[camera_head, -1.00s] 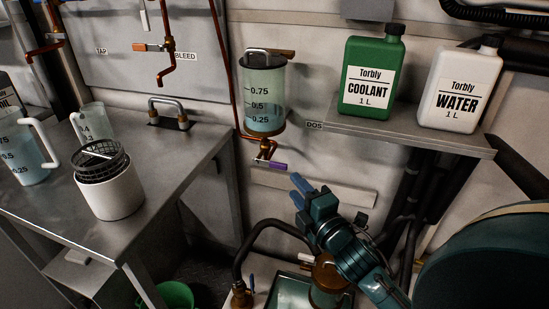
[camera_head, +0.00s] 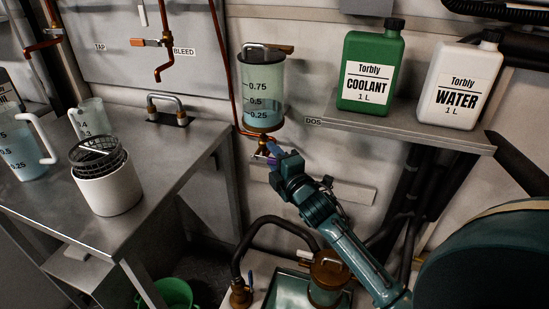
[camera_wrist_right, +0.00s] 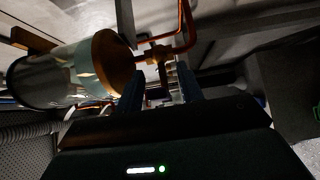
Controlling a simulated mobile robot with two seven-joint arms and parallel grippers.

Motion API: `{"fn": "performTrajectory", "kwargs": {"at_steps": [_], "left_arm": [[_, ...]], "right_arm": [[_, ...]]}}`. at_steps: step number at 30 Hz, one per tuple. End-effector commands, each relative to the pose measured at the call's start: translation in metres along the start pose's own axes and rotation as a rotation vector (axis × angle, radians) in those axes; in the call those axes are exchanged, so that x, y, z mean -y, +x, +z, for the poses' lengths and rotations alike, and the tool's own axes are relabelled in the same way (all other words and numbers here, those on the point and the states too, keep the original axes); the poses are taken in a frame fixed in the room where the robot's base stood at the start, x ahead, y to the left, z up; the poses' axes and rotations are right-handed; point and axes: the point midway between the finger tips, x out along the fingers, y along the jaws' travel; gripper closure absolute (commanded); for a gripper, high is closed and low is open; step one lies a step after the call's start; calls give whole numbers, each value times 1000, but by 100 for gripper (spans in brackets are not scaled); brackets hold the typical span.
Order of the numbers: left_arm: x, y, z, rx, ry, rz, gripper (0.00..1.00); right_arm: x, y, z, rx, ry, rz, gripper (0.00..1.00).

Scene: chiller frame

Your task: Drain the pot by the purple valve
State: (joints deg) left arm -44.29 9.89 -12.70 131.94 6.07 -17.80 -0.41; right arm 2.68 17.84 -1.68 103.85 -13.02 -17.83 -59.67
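The pot (camera_head: 264,84) is a clear wall-mounted cylinder with marks 0.25 to 0.75 and pale liquid inside. Copper pipework (camera_head: 264,138) hangs below it. The purple valve handle (camera_head: 271,160) is mostly hidden by my right gripper (camera_head: 273,150), which is at the pipework under the pot. In the right wrist view the pot (camera_wrist_right: 60,75) lies on its side, with the copper fitting (camera_wrist_right: 158,54) just ahead of my fingers (camera_wrist_right: 160,90). The fingers are apart, with part of the valve seemingly between them; contact is not clear. My left gripper is not in view.
A shelf (camera_head: 440,139) to the right holds a green coolant jug (camera_head: 370,75) and a white water jug (camera_head: 458,85). A bench (camera_head: 170,150) at left holds measuring jugs and a white strainer pot (camera_head: 108,190). A hose (camera_head: 238,262) and a copper-lidded vessel (camera_head: 329,275) stand below.

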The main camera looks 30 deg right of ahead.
Motion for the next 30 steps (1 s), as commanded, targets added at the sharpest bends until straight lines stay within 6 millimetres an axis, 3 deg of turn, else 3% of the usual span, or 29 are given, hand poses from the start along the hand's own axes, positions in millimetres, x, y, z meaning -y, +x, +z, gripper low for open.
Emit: {"fn": "performTrajectory", "kwargs": {"at_steps": [2,15,30], "left_arm": [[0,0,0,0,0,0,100],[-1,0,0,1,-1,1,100],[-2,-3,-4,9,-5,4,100]], "right_arm": [[0,0,0,0,1,0,64],[0,0,0,0,1,0,100],[-3,0,0,0,-8,-10,100]]}}
